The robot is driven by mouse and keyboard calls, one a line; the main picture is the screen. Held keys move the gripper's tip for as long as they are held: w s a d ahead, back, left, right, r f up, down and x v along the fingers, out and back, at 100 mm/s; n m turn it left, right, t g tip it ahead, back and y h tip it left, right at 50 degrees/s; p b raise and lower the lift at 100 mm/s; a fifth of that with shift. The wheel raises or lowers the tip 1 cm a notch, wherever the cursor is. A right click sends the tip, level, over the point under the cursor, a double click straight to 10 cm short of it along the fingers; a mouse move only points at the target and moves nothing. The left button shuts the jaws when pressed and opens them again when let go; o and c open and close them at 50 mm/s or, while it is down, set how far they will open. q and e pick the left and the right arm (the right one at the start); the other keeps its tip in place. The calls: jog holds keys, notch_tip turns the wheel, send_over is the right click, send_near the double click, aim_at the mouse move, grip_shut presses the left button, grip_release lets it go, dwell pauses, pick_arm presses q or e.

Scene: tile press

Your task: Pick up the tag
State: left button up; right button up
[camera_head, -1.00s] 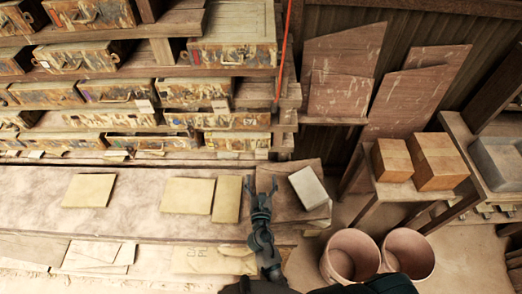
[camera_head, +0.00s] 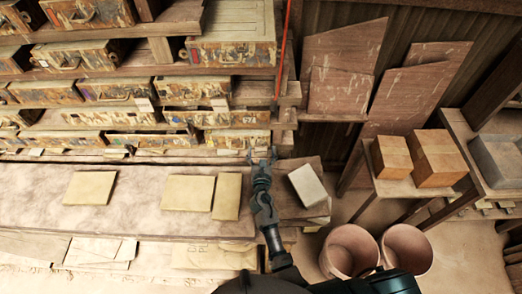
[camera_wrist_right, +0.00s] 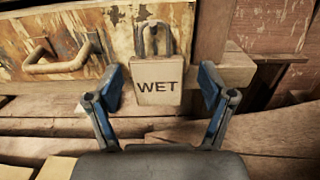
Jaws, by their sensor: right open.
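A pale tag (camera_wrist_right: 157,93) marked WET hangs upright from a metal loop (camera_wrist_right: 154,38) on the shelf front in the right wrist view. My right gripper (camera_wrist_right: 160,74) is open. Its two blue-tipped fingers stand to the left and right of the tag in that view, with a gap on each side. In the head view the right gripper (camera_head: 262,156) is at the lower shelf edge, above the back of the bench. The tag is too small or hidden there to make out clearly. My left gripper is not in view.
Worn crates (camera_head: 237,52) with handles fill the shelves. Yellowish tiles (camera_head: 188,193) lie on the bench left of my arm, and a pale block (camera_head: 307,186) lies to the right. A red rod (camera_head: 282,60) stands above the gripper. Two buckets (camera_head: 349,252) are at lower right.

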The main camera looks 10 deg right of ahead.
jog(key=shift+s, duration=0.1)
jog(key=c, duration=1)
jog(key=shift+a, duration=0.35)
jog(key=shift+c, duration=0.2)
jog(key=shift+r+p, duration=0.3)
jog(key=shift+r, duration=0.2)
jog(key=shift+d+r+p, duration=0.15)
jog(key=shift+r+p, duration=0.15)
jog(key=shift+r, duration=0.15)
jog(key=s+a+b, duration=0.1)
jog(key=s, duration=0.4)
jog(key=s+a+b, duration=0.1)
jog(key=s, duration=0.5)
jog(key=s+a, duration=0.1)
jog(key=s, duration=0.4)
jog(key=shift+s+a+f+b, duration=0.15)
jog(key=shift+a+f+b, duration=0.1)
jog(key=shift+b, duration=0.15)
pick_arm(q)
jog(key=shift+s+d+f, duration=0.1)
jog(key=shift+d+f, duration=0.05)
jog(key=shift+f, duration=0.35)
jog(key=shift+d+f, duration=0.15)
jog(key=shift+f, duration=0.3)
pick_arm(e)
jog(key=shift+s+r, duration=0.1)
jog(key=shift+s, duration=0.6)
